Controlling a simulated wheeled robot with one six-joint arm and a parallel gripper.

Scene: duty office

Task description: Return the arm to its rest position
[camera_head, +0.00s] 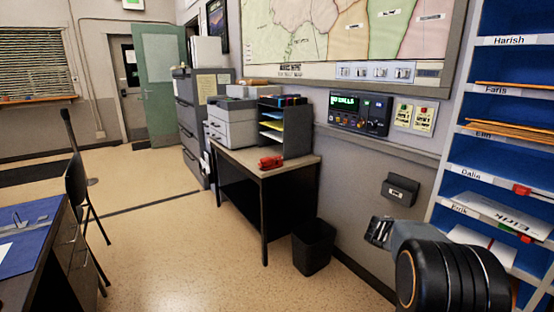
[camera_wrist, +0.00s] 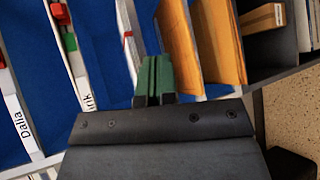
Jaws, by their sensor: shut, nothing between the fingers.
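Whether the fingertips touch the rack cannot be told.
The rack holds brown envelopes (camera_head: 510,130) and white papers (camera_head: 502,213). A grey wall box (camera_head: 400,190) hangs near my gripper. A black bin (camera_head: 313,247) stands beside a small table (camera_head: 262,170) with a printer (camera_head: 231,122). A blue-topped desk (camera_head: 30,240) is at left. The middle floor is clear.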

